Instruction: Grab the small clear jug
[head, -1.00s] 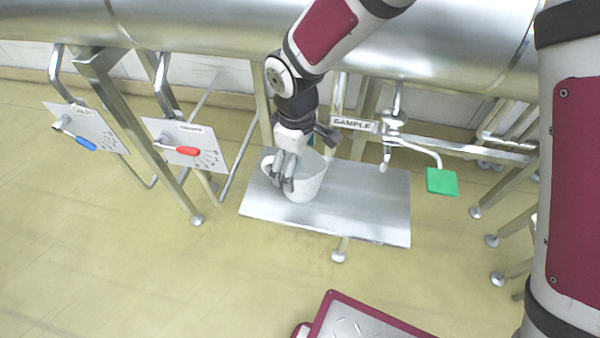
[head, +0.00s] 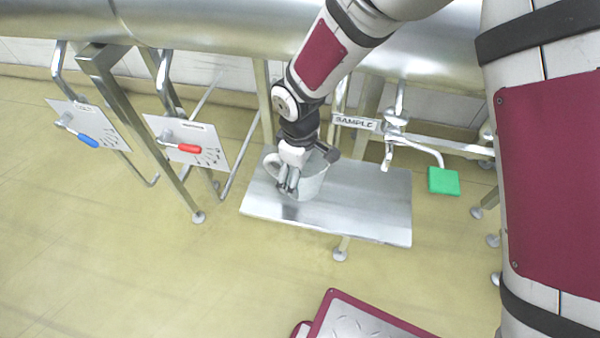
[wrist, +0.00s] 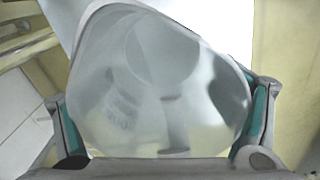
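The small clear jug (head: 313,182) stands upright on the metal shelf (head: 370,215), towards its left end. Its handle shows on the left side in the head view. My gripper (head: 287,187) is down at the jug, its fingers low near the handle side. In the wrist view the translucent jug (wrist: 160,75) fills the middle, its wide mouth towards the camera. My gripper (wrist: 160,120) has its teal-padded fingers wide apart there, one on each side of the jug and very close to its walls. I cannot see clear contact.
A SAMPLE sign (head: 355,122) and a tap with a green square (head: 443,181) are right of my gripper. Panels with a blue handle (head: 88,141) and a red handle (head: 189,148) stand at the left. The shelf's right half is bare.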

